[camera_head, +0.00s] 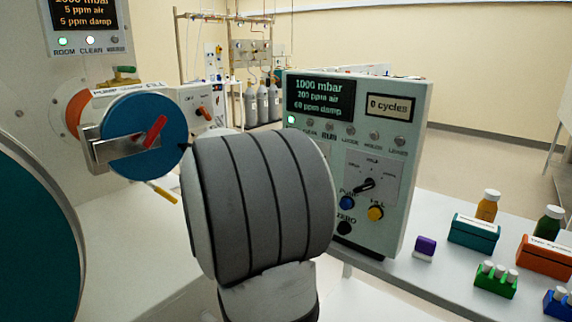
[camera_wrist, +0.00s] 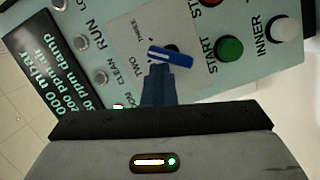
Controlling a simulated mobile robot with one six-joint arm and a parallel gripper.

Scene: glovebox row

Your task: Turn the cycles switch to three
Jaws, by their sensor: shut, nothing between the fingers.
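The cycles switch (camera_wrist: 172,56) shows in the wrist view as a blue bar handle on a pale dial plate. The words TWO and THREE stand to its left. The handle's left end lies between these words; I cannot tell which it is set on. My gripper (camera_wrist: 159,68) is shut and empty, its tips right by the handle's lower side in the picture; I cannot tell if they touch it. In the head view my grey wrist hides the gripper and this switch. The panel (camera_head: 415,130) there reads 0 cycles.
A green START button (camera_wrist: 229,48) and a white INNER button (camera_wrist: 284,28) sit close right of the switch. The head view shows another black switch (camera_head: 368,184), blue and yellow buttons, a blue round door (camera_head: 125,125) at left, and small boxes on the bench at right.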

